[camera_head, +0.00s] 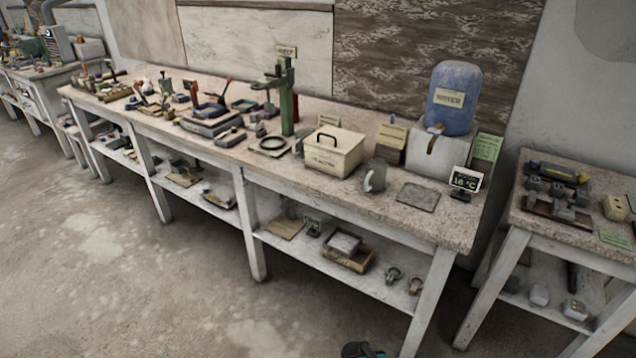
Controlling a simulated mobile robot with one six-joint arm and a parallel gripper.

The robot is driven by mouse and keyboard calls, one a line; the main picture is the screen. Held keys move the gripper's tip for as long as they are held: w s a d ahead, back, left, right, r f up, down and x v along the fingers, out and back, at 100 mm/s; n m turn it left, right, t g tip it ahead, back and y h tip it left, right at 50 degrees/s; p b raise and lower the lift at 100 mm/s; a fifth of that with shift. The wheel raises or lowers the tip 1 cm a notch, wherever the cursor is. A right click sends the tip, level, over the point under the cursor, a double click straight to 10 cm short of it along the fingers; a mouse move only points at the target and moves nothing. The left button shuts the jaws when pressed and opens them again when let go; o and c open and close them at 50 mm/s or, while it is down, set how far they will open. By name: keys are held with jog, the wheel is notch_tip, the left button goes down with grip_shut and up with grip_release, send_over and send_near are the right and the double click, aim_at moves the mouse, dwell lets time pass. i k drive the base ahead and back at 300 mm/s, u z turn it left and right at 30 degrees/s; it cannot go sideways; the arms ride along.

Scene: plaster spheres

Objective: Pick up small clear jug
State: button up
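A small greyish, see-through jug (377,176) stands upright near the front edge of the long workbench (300,168), toward its right end. Its handle faces left. It stands between a cream box with a dark handle (333,153) on its left and a flat grey slab (417,197) on its right. A small dark part at the bottom edge looks like a piece of my arm. I cannot make out any gripper fingers, and nothing of mine is near the jug.
A blue water bottle (455,98) on a white stand and a temperature display (465,183) are at the right end. A green press (286,95) and many tools crowd the bench leftward. Another table (580,232) stands at right. The floor in front is clear.

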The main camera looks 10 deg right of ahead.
aim_at(373, 179)
jog(key=u, duration=0.1)
jog(key=k, duration=0.3)
jog(key=u, duration=1.5)
jog(key=k, duration=0.6)
jog(key=z, duration=0.5)
jog(key=i, duration=1.65)
jog(key=u, duration=0.4)
